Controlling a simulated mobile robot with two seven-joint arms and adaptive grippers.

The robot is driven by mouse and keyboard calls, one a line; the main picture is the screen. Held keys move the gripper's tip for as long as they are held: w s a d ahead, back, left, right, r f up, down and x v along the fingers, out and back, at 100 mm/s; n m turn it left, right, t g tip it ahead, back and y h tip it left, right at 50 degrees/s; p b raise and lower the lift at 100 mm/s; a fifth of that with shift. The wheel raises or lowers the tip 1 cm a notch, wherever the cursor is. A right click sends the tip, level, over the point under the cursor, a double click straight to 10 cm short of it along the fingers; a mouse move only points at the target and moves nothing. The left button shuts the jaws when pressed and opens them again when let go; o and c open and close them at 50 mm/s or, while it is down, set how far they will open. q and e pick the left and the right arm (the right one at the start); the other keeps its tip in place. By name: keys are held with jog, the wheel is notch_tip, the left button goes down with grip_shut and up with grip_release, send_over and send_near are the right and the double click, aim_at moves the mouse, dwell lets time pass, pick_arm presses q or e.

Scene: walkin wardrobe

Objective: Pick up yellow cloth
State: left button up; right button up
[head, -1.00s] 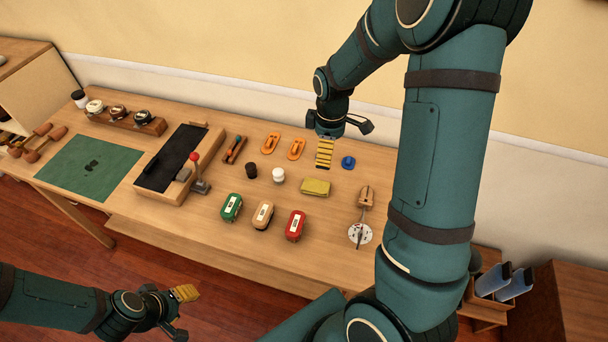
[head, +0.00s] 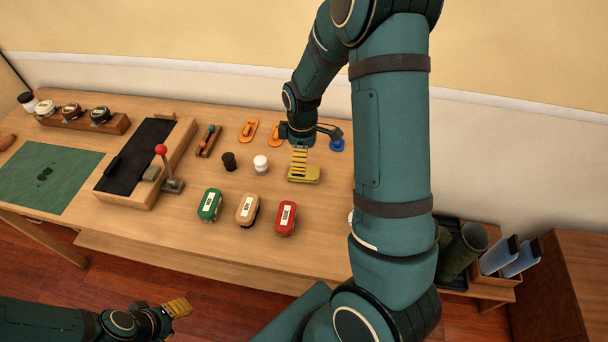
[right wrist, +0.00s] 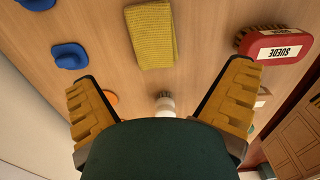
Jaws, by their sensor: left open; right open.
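The yellow cloth (head: 312,177) lies flat as a folded rectangle on the wooden table, near the middle. In the head view my right gripper (head: 299,160) overlaps its back edge from above. The right wrist view shows the cloth (right wrist: 151,35) whole, beyond the open yellow fingers of my right gripper (right wrist: 162,76), with nothing between them. The fingers look apart from the cloth. My left gripper (head: 178,308) hangs low at the bottom left, in front of the table and away from the cloth; no object shows in it.
Red (head: 285,218), tan (head: 247,208) and green (head: 209,205) brushes stand in front of the cloth. A white-topped jar (head: 261,164) and a dark jar (head: 229,161) stand left of it. A blue item (head: 337,145) lies behind right. My right arm hides the table's right part.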

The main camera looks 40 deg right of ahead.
notch_tip(320, 180, down, 3)
jog(key=shift+r, duration=0.1)
jog(key=shift+w+d+f+b, duration=0.15)
jog(key=shift+f+b, duration=0.15)
jog(key=shift+f, duration=0.6)
jog(key=shift+s+d+f+b, duration=0.15)
jog(key=shift+f+b, duration=0.1)
jog(key=shift+f, duration=0.65)
jog(key=shift+w+d+f+b, duration=0.15)
jog(key=shift+f+b, duration=0.15)
jog(key=shift+f, duration=0.6)
jog(key=c, duration=1.2)
